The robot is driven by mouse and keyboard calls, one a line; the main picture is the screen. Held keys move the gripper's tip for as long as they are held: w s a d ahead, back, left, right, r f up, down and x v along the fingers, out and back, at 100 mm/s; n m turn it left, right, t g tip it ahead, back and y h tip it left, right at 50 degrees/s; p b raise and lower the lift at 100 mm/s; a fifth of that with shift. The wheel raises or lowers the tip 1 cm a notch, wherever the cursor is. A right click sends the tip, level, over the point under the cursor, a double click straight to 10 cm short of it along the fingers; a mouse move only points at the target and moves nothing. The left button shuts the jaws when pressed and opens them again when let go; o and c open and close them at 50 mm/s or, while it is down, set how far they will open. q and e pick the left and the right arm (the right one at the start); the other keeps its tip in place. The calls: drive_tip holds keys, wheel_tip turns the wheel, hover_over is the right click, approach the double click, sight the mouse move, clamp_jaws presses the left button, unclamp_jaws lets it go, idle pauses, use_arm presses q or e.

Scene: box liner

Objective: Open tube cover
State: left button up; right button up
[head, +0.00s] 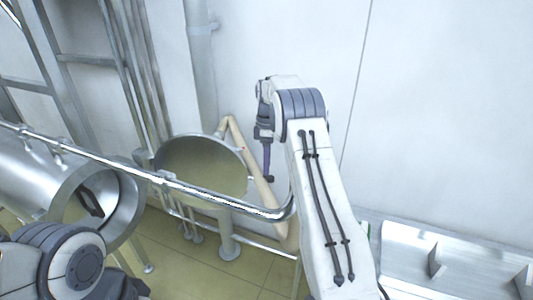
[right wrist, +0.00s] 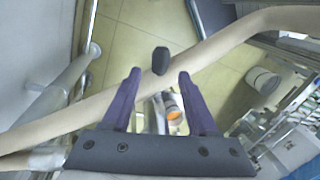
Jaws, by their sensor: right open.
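A steel tube (head: 98,205) lies at the lower left of the head view, its round mouth uncovered. A dish-shaped round cover (head: 205,168) stands swung out to the right of that mouth. My right gripper (head: 268,178) points down just right of the cover's rim, seemingly apart from it. In the right wrist view its purple fingers (right wrist: 159,76) are spread. A dark rounded knob (right wrist: 160,58) shows at the gap between the fingertips, not gripped. I cannot tell what the knob is fixed to.
A shiny rail (head: 185,186) crosses in front of the cover and bends near my right arm. A beige pipe (right wrist: 235,45) runs close behind my right fingers. Steel frames stand at the left, a metal counter (head: 425,255) at the lower right. The upper right wall is bare.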

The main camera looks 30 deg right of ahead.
wheel_tip(320, 180, up, 6)
drive_tip(key=w, duration=0.1)
drive_tip(key=shift+d+r, duration=0.25)
drive_tip(key=shift+d, duration=0.1)
drive_tip(key=s+a+m+b, duration=0.1)
drive_tip(key=s+a, duration=0.3)
drive_tip(key=a, duration=0.5)
drive_tip(key=s+a+r+t+b, duration=0.15)
drive_tip(key=s+a, duration=0.25)
drive_tip(key=a, duration=0.5)
drive_tip(key=s+a+m+g+b, duration=0.15)
drive_tip(key=s+a, duration=0.25)
drive_tip(key=a, duration=0.4)
drive_tip(key=s+a+f+b, duration=0.1)
drive_tip(key=s+f, duration=0.2)
drive_tip(key=s, duration=0.5)
drive_tip(key=s+a+f+m+t+b, duration=0.1)
drive_tip(key=s+a+f, duration=0.1)
drive_tip(key=s, duration=0.7)
drive_tip(key=s+a+f+b, duration=0.1)
drive_tip(key=s+f, duration=0.3)
drive_tip(key=s, duration=0.4)
drive_tip(key=shift+s+a+f+t, duration=0.15)
drive_tip(key=shift+a+f+t, duration=0.2)
drive_tip(key=shift+a, duration=0.2)
drive_tip(key=shift+m, duration=0.25)
